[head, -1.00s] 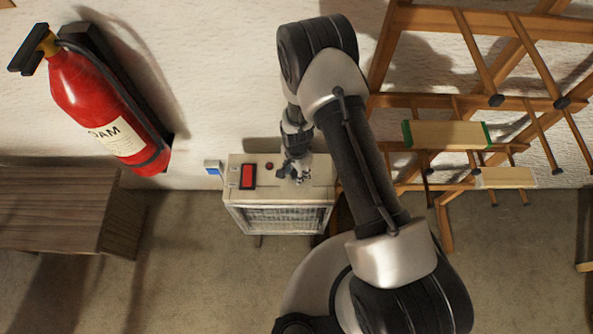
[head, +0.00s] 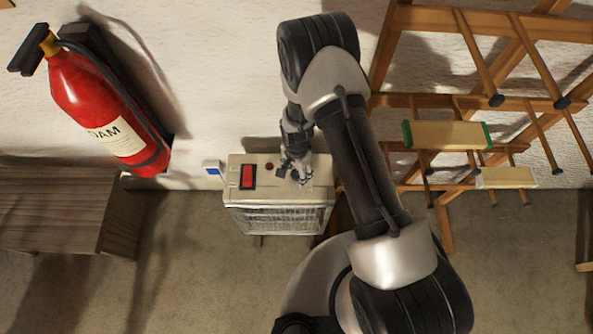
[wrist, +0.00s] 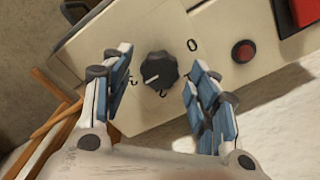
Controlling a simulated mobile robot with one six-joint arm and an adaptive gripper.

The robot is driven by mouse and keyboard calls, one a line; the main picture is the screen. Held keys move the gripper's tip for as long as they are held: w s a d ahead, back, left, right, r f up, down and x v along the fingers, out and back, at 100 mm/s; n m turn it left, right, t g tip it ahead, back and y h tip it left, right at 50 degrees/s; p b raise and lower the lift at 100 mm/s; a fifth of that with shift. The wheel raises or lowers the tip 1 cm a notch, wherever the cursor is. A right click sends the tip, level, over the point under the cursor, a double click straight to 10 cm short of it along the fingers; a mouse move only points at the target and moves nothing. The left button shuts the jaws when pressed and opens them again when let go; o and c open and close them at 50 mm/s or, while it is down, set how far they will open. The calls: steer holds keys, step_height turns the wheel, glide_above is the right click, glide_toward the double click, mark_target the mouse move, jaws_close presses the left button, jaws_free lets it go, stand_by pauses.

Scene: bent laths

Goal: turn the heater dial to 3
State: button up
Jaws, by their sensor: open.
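The heater (head: 236,206) is a pale box against the wall. Its black dial (wrist: 159,70) shows in the wrist view, with a white pointer mark aimed to the lower left. Around it are printed 0 at the upper right, a 2 below and what looks like a 3 at the lower left. The pointer lies between the 2 and the 3, nearer the 3. My gripper (wrist: 160,90) is open, with one blue-padded finger on each side of the dial. Gaps show between pads and dial. In the head view my gripper (head: 294,176) covers the dial.
A red rocker switch (head: 248,176) and a small red lamp (head: 269,167) share the heater's top. A wooden rack (head: 450,103) stands close on the right. A red extinguisher (head: 92,97) hangs at left above a wooden cabinet (head: 60,208).

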step_height(320, 180, up, 11)
steer(key=shift+r, duration=0.2)
stand_by(0.6)
step_height(320, 180, up, 14)
steer(key=n+t, duration=0.1)
steer(key=n, duration=0.1)
glide_above(297, 173)
steer(key=d, duration=0.3)
steer(key=s+d+r+n+t, duration=0.1)
steer(key=s+d+r, duration=0.1)
steer(key=r, duration=0.4)
steer(key=s+d+r+n, duration=0.1)
steer(key=s+d+r, duration=0.1)
steer(key=r, duration=0.4)
steer(key=s+d+r+n+t, duration=0.1)
steer(key=s+d+r+n, duration=0.1)
steer(key=s+r, duration=0.3)
steer(key=s+d+r+n+t, duration=0.1)
steer(key=s+d+r+n, duration=0.2)
steer(key=s, duration=0.8)
step_height(297, 173, up, 3)
steer(key=shift+d+f+n+t, duration=0.1)
steer(key=shift+d+n+t, duration=0.1)
steer(key=shift+n+t, duration=0.1)
